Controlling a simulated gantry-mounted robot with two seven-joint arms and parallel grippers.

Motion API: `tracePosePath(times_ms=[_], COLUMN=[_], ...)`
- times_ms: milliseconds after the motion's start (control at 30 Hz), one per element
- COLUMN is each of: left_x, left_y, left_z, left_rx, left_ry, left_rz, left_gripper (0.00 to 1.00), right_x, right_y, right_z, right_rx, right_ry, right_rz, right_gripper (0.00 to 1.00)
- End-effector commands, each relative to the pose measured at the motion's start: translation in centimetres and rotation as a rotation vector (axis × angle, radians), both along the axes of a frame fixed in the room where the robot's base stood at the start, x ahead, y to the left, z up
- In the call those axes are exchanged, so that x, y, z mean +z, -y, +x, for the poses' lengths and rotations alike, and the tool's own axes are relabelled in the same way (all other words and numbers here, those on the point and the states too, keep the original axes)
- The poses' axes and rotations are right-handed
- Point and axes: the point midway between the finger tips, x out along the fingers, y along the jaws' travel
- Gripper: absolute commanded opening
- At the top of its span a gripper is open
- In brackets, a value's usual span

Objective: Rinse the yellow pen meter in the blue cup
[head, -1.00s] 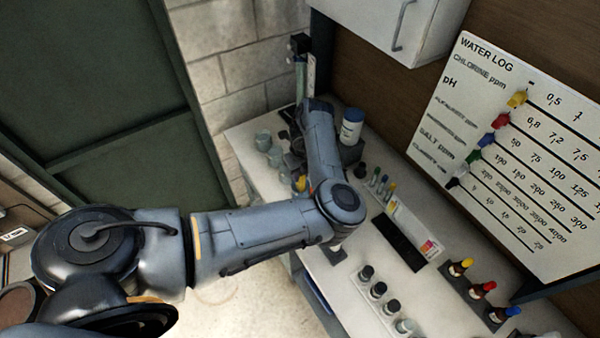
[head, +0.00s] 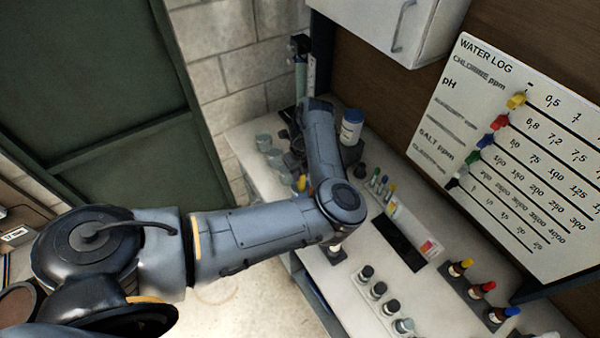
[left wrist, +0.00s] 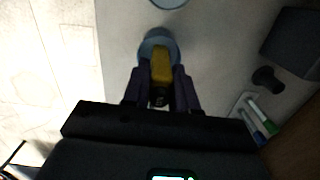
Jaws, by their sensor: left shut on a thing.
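My left gripper (left wrist: 160,88) is shut on the yellow pen meter (left wrist: 161,66) in the left wrist view. The meter's yellow body sticks out beyond the fingers and overlaps the blue cup (left wrist: 152,35). I cannot tell whether its tip is inside the cup or above it. In the head view a small yellow patch of the meter (head: 301,184) shows beside my left forearm, which hides most of the gripper. My right gripper is not in view.
Clear cups (head: 264,141) stand along the counter's left edge. A white tub with a blue lid (head: 351,127) stands behind my arm. Capped vials (head: 378,290) and dropper bottles (head: 482,289) stand to the right. A dark pad (head: 398,243) lies between.

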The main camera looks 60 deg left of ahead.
Motion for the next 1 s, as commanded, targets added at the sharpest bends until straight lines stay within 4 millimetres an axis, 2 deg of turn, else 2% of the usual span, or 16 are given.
tracePosePath(times_ms=[1000], left_x=[7.3], left_y=[0.0], left_z=[0.0], left_rx=[0.0], left_ry=[0.0], left_rz=[0.0], left_gripper=[0.0], right_x=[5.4], right_y=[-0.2], right_z=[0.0], right_rx=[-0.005], right_ry=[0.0], right_rz=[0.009], right_gripper=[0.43])
